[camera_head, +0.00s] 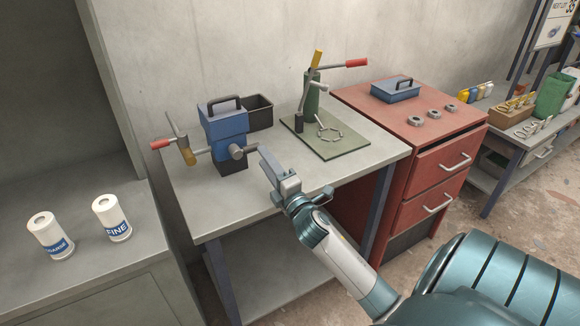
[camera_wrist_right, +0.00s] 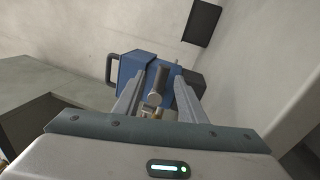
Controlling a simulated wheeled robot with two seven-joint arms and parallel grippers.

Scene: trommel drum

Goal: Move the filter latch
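A blue machine (camera_head: 224,126) with a black carry handle on top stands on the left part of the grey bench. A short grey cylindrical part (camera_head: 237,152) sticks out of its front; this may be the filter latch, but I cannot be sure. My right gripper (camera_head: 268,164) is just right of that part. In the right wrist view, the open fingers (camera_wrist_right: 158,92) point at the blue machine (camera_wrist_right: 130,73), and the grey cylinder (camera_wrist_right: 160,80) shows in the gap between them. I cannot tell whether either finger touches it. My left gripper is not in view.
A lever with a red knob (camera_head: 160,144) sticks out left of the machine. A black bin (camera_head: 259,112) stands behind it. A lever press (camera_head: 312,100) stands on a green mat (camera_head: 350,148). Two white canisters (camera_head: 112,218) stand on the left counter. The bench front is clear.

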